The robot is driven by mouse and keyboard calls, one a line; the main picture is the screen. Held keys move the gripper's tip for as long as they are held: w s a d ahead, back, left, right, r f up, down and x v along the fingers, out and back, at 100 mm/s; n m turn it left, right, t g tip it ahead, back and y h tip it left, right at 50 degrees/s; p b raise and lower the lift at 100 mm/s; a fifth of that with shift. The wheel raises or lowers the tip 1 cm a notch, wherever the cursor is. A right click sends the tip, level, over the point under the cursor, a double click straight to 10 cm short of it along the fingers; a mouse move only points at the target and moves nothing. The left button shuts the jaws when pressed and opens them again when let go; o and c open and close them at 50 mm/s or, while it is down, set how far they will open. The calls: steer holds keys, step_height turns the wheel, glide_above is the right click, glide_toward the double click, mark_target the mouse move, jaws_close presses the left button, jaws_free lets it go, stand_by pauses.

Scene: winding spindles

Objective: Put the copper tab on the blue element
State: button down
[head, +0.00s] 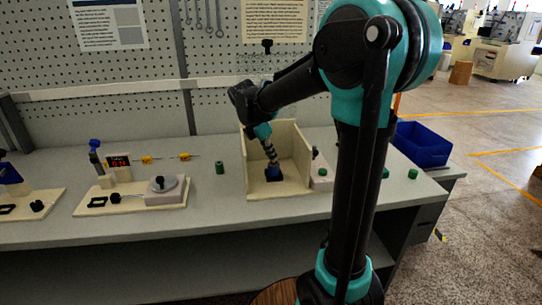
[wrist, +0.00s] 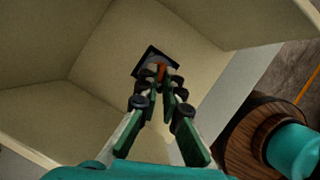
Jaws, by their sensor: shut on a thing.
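My gripper (head: 271,157) points down inside a cream open-topped box (head: 301,148). In the wrist view my gripper (wrist: 161,76) is shut on the copper tab (wrist: 163,70), a small orange-brown piece between the fingertips. The blue element (head: 274,175) is a dark blue block on the box floor, right below the fingertips. In the wrist view it is a dark square (wrist: 142,64) with a grey-blue middle, partly hidden by the fingers. I cannot tell whether the tab touches it.
The box walls stand close around my gripper. Left on the bench are a green cylinder (head: 219,167) and a cream board (head: 128,197) with a round grey part. Green pieces (head: 412,174) and a blue bin (head: 421,146) are at the right.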

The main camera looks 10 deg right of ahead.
steer(key=shift+w+f, duration=0.15)
steer(key=shift+f, duration=0.1)
steer(key=shift+f, duration=0.1)
steer(key=c, duration=1.7)
jaws_free()
steer(key=v, duration=1.2)
steer(key=shift+a, duration=0.1)
